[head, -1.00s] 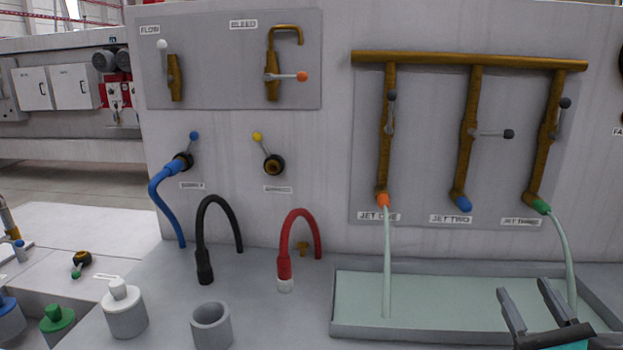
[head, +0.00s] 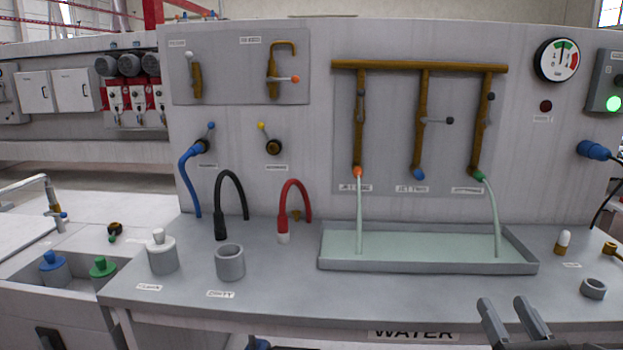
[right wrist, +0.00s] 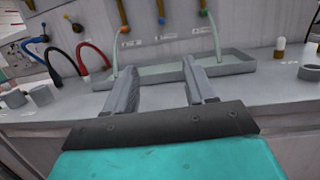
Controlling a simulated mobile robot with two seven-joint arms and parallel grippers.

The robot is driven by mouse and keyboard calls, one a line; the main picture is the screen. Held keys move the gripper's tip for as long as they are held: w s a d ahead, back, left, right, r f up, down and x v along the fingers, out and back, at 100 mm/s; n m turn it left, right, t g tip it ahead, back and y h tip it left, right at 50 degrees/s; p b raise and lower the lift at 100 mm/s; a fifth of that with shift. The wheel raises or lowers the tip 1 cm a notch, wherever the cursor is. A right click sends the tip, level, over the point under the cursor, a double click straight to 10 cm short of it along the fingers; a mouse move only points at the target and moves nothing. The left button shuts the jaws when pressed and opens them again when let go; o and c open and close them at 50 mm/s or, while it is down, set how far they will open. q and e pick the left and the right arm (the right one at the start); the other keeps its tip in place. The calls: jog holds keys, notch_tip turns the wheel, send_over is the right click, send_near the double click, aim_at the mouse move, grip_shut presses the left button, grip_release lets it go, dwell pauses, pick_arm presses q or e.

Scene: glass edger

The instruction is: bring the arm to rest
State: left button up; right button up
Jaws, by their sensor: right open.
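My right gripper (head: 508,318) is at the lower right of the head view, in front of the bench edge. In the right wrist view its two fingers (right wrist: 158,82) stand apart with nothing between them, and the tray of water shows beyond them. My left gripper is in neither view. The shallow grey tray (head: 430,268) sits on the bench under the three brass jets. Water runs into it from jet one (head: 358,173) and jet three (head: 479,177). Jet two (head: 419,175) shows no stream.
The grey bench (head: 290,292) carries a white-lidded pot (head: 162,256), an open grey cup (head: 230,264), and black (head: 220,222) and red (head: 283,223) hoses. A small white-topped bottle (head: 563,242) and a grey ring (head: 593,290) stand at the right. The bench front between cup and tray is clear.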

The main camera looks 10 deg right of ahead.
jog(key=a+f+m+g+y+p, duration=0.15)
jog(key=a+f+m+g, duration=0.45)
jog(key=f+m, duration=0.95)
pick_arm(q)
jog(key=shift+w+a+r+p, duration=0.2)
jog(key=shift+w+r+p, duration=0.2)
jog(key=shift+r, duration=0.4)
pick_arm(e)
jog(key=s+a+f+m+g+y, duration=0.1)
jog(key=s+a+f+m+y, duration=0.1)
jog(key=a+m, duration=0.5)
jog(key=s+a+f+m+g+y, duration=0.2)
jog(key=s+a+f+m+y, duration=0.1)
jog(key=a+f+m, duration=0.4)
jog(key=shift+s+a+m, duration=0.25)
jog(key=shift+s+m, duration=0.3)
jog(key=shift+s, duration=0.2)
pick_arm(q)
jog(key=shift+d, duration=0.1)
pick_arm(e)
jog(key=shift+r, duration=0.1)
jog(key=shift+c, duration=0.2)
